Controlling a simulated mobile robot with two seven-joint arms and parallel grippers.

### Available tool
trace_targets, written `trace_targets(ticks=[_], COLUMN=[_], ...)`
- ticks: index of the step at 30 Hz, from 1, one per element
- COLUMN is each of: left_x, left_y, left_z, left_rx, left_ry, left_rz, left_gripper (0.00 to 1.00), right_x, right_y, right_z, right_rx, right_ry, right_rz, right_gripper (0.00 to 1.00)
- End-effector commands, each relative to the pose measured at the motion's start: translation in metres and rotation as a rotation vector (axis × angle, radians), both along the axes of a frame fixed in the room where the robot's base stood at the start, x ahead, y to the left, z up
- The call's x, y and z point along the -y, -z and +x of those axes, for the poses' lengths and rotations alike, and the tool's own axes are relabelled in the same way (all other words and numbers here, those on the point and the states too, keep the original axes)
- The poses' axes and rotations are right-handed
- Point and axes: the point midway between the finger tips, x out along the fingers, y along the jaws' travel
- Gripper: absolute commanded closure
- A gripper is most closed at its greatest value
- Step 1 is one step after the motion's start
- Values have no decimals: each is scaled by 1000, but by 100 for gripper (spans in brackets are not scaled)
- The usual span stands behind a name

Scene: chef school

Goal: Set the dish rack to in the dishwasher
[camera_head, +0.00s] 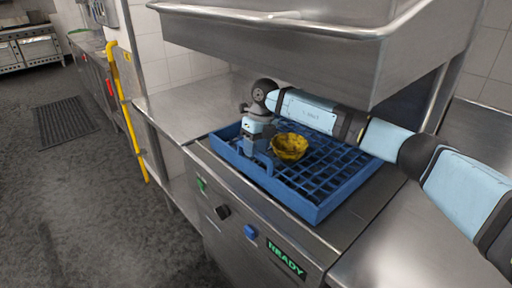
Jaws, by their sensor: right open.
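The blue dish rack (318,212) lies flat on the bed of the steel dishwasher (222,182), under its raised hood (300,40). A yellow bowl with dark stains (290,147) sits in the rack. My right gripper (256,152) points down at the rack's front-left side, to the left of the bowl. Its jaws are open at the rim. I cannot tell whether they touch the rack. My right arm crosses over the rack from the right and hides part of its back. My left gripper is out of view.
The front panel has a lit READY display (286,260), a black knob (222,211) and a blue button (250,231). Steel counter (185,105) extends to the left. A yellow pole (125,105) stands at the left counter's end. The floor at left is open, with a dark mat (66,120).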

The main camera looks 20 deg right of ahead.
Motion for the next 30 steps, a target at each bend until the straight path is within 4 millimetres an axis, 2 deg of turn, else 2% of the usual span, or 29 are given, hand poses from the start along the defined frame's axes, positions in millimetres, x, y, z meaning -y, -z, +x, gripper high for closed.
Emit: trace_targets(ticks=[7,11,14,24,30], left_x=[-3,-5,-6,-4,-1], left_y=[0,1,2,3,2], left_z=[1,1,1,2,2], left_rx=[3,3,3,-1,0], left_ry=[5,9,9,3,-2], left_rz=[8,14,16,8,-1], left_gripper=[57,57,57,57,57], right_x=[0,1,4,18,23], right_y=[0,-8,-22,-97,-126], right_z=[0,1,2,8,9], right_rx=[-1,1,1,3,2], right_ry=[0,0,0,1,0], right_rz=[0,-1,-1,0,1], right_gripper=[56,56,56,56,56])
